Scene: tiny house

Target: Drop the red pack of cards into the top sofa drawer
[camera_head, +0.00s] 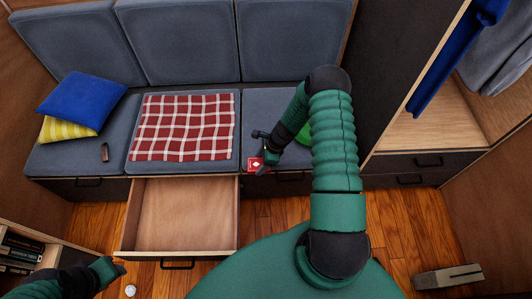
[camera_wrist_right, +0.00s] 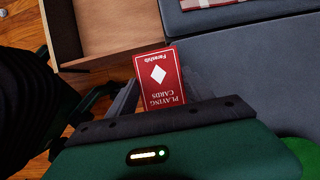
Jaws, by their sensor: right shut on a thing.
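The red pack of cards (camera_head: 258,164) is held in my right gripper (camera_head: 262,155), near the front edge of the sofa seat, right of the open drawer. In the right wrist view the pack (camera_wrist_right: 160,80) stands out from the jaws with its white diamond and lettering showing. The top sofa drawer (camera_head: 188,215) is pulled out below the middle cushion and looks empty. Its corner also shows in the right wrist view (camera_wrist_right: 67,32). My left gripper (camera_head: 112,268) is at the lower left, left of the drawer's front; its jaws are too small to read.
The sofa (camera_head: 70,155) carries a checked red cloth (camera_head: 183,127), a blue pillow (camera_head: 82,103), a yellow striped pillow (camera_head: 65,130) and a small dark object (camera_head: 105,152). A green item (camera_head: 303,134) is partly behind my right arm. A small white ball (camera_head: 130,291) lies on the floor.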

